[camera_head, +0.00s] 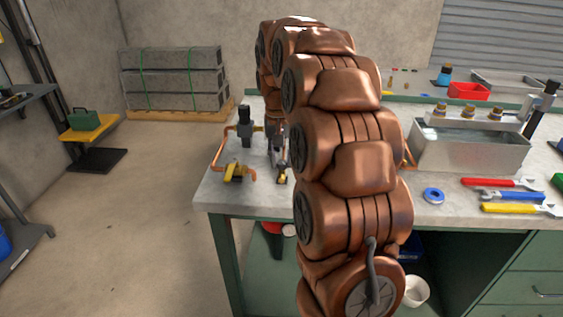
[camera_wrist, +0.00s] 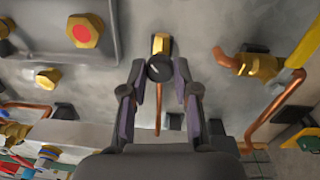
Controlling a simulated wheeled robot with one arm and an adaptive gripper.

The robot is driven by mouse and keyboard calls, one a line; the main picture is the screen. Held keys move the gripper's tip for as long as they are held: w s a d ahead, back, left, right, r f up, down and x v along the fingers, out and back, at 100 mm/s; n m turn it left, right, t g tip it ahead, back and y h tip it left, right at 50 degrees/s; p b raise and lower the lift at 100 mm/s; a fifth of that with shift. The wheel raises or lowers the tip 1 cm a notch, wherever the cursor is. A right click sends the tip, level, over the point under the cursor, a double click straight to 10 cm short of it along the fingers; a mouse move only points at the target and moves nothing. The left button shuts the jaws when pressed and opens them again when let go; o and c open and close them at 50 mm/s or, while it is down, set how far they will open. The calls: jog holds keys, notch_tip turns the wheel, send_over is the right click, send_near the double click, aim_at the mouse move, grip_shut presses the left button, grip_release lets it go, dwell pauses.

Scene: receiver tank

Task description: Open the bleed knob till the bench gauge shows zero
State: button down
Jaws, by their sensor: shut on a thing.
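In the wrist view a round black knob (camera_wrist: 159,69) sits between the two fingertips of my gripper (camera_wrist: 160,76), which is shut on it. I take it to be the bleed knob. A brass fitting (camera_wrist: 160,43) shows just beyond it, and a thin copper pipe (camera_wrist: 158,112) shows between the fingers. In the head view my gripper (camera_head: 279,152) is at the left part of the bench, partly hidden by my arm. A brass end (camera_head: 282,176) shows just below it. I cannot make out the bench gauge's face or needle in either view.
A brass valve with a yellow handle (camera_head: 236,172) and copper piping lies left of my gripper on the bench (camera_head: 222,193). My arm hides the bench's middle.

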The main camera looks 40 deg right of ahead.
aim_at(280, 161)
jog(key=m, duration=0.4)
jog(key=shift+b, duration=0.4)
jog(key=shift+m, duration=2.1)
jog(key=c, duration=0.9)
grip_release()
jog(key=shift+o, duration=0.2)
jog(key=shift+w+a+r, duration=0.1)
jog(key=shift+w+r, duration=0.05)
jog(key=shift+r, duration=3.6)
